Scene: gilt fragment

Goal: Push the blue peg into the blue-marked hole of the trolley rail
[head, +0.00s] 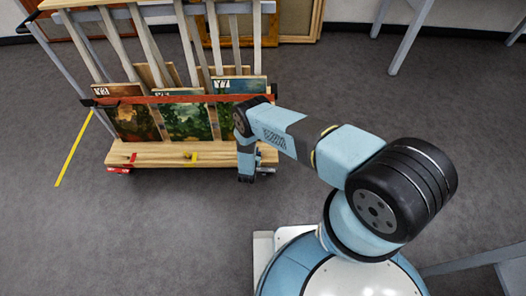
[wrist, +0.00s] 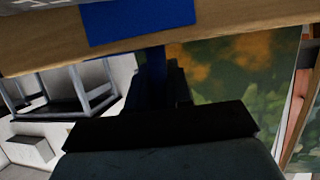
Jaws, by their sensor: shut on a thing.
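The trolley rail (head: 165,153) is the light wooden ledge along the trolley's front. A blue mark (wrist: 138,20) shows on its edge in the wrist view. The blue peg (wrist: 154,62) is held between the dark fingers of my gripper (wrist: 158,95), its far end meeting the rail's edge beside the blue mark. I cannot tell whether the peg is in the hole; the hole itself is hidden. In the head view my arm's end (head: 247,172) is at the right part of the rail and hides the peg and the blue mark.
Framed paintings (head: 190,122) stand upright in the trolley between slanted posts, behind a red strap (head: 165,99). Red (head: 130,159) and yellow (head: 190,157) marks sit further left on the rail. A yellow floor line (head: 73,150) lies left. The grey floor in front is clear.

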